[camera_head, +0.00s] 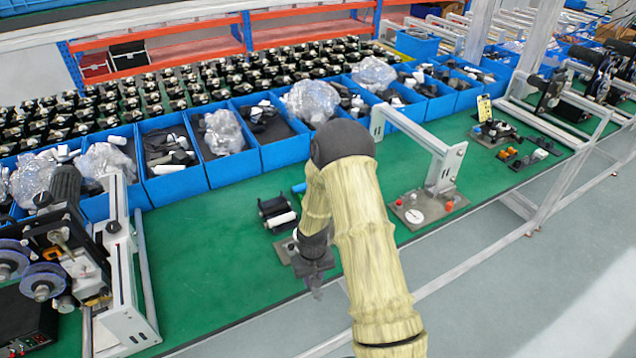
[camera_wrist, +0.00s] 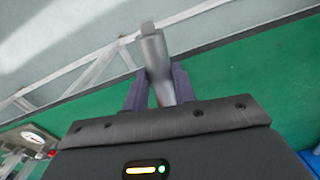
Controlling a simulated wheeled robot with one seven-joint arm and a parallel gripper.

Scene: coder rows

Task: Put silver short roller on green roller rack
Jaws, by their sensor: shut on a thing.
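My gripper (camera_head: 315,283) hangs low over the front part of the green table, near its front edge. In the wrist view its two dark fingers (camera_wrist: 158,90) are shut on a silver short roller (camera_wrist: 154,52), whose narrower end points away from my palm. In the head view I cannot make out the roller clearly at the fingers. A small rack with a black roller and a white roller (camera_head: 279,219) stands on the table, behind and left of my gripper. I cannot tell whether this rack is green. My arm hides part of the table beside it.
Blue bins (camera_head: 174,158) with parts and plastic bags line the back of the table (camera_head: 215,270). A machine with blue reels (camera_head: 75,265) stands at the left. A metal stand with a white arm (camera_head: 425,205) is at the right. The table left of the rack is clear.

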